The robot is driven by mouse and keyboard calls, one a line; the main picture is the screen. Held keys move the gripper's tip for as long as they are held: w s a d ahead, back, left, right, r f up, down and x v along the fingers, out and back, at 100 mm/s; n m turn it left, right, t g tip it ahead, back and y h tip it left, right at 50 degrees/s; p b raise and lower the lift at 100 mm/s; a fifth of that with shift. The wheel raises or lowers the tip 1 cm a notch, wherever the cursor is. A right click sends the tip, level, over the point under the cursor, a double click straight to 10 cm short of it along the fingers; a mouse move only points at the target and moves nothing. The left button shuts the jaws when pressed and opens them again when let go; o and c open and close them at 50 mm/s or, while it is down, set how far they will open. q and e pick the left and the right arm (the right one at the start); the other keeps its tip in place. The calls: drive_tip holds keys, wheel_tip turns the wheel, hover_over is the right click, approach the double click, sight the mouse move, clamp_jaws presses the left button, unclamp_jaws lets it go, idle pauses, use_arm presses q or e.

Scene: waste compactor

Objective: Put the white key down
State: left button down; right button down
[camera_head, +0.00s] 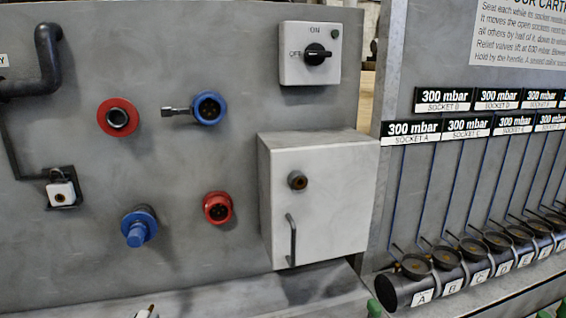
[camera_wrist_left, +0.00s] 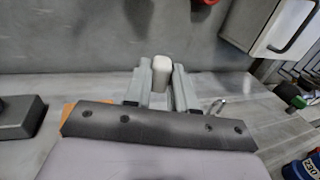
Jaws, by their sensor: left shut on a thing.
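The white key (camera_wrist_left: 162,73) is a small rounded white block. In the left wrist view my left gripper (camera_wrist_left: 161,84) is shut on it, with a grey finger on each side. The key is over the grey counter (camera_wrist_left: 95,88), close to the back panel; I cannot tell whether it touches the counter. My right gripper is in neither view.
A white cabinet (camera_head: 312,200) with lock and handle stands right of the panel's red and blue connectors. A white block (camera_head: 61,193) sits on a bracket at left. Black labelled sockets (camera_head: 408,288) line the right. A dark block (camera_wrist_left: 20,116) lies on the counter at left.

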use_arm(q)
drive_tip(key=shift+s+d+f, duration=0.3)
drive_tip(key=shift+s+d, duration=0.15)
drive_tip(key=shift+d, duration=0.3)
drive_tip(key=shift+s+d+f, duration=0.3)
drive_tip(key=shift+s+d, duration=0.15)
drive_tip(key=shift+d, duration=0.25)
drive_tip(key=shift+r+h, duration=0.1)
drive_tip(key=shift+h, duration=0.3)
